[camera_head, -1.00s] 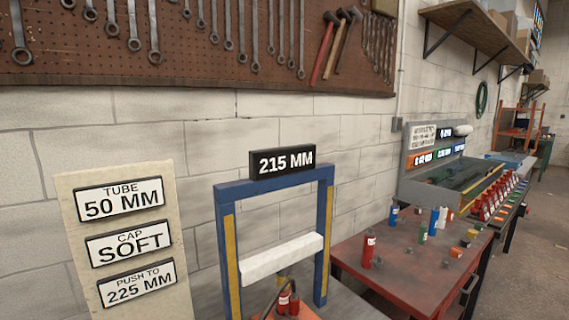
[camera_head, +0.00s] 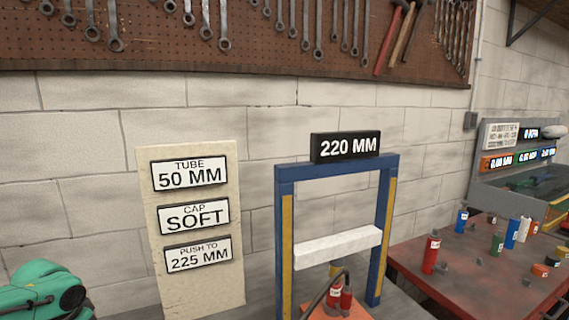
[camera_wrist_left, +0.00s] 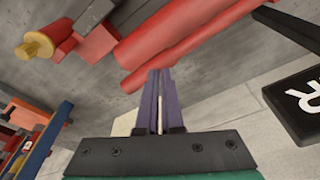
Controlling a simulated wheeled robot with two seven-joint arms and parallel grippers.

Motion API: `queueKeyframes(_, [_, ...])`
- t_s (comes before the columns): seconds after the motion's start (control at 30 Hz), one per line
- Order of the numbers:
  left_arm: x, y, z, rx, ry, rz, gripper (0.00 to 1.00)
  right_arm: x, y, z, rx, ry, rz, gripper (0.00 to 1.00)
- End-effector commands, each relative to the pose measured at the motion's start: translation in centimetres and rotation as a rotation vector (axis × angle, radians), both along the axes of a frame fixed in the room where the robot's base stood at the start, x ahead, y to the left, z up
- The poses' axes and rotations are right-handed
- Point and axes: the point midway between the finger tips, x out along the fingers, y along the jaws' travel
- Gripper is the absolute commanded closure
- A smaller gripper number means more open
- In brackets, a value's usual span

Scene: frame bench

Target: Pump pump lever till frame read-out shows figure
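The blue press frame (camera_head: 285,230) stands near the picture's middle with a white crossbar (camera_head: 338,252) across it. Its black read-out (camera_head: 345,146) shows 220 MM. The sign board (camera_head: 193,225) reads TUBE 50 MM, CAP SOFT, PUSH TO 225 MM. In the left wrist view two long red bars (camera_wrist_left: 205,40) cross above my left gripper (camera_wrist_left: 160,75); one is possibly the pump lever. The gripper's dark fingers lie close together with only a thin slit between, tips at the lower bar; contact is unclear. My right gripper is in neither view.
Red cylinders (camera_head: 340,298) with a dark hose sit on an orange part below the crossbar. A red table (camera_head: 460,285) with small bottles stands to the right. In the left wrist view a black lettered plate (camera_wrist_left: 298,105) is at right.

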Motion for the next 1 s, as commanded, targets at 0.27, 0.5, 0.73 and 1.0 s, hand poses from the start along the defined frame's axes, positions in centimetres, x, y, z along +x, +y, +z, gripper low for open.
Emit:
queueKeyframes(0.27, [-0.1, 0.1, -2.8, 0.002, 0.004, 0.001, 1.00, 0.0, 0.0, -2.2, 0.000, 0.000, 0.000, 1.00])
queueKeyframes(0.5, [0.0, 0.0, 0.8, 0.001, 0.001, 0.001, 1.00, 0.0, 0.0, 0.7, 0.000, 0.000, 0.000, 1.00])
queueKeyframes(0.73, [0.0, 0.0, 4.9, 0.000, 0.001, 0.001, 1.00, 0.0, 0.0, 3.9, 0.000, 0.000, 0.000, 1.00])
queueKeyframes(1.0, [0.0, 0.0, 5.4, 0.000, 0.001, 0.001, 1.00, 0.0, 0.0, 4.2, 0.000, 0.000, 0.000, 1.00])
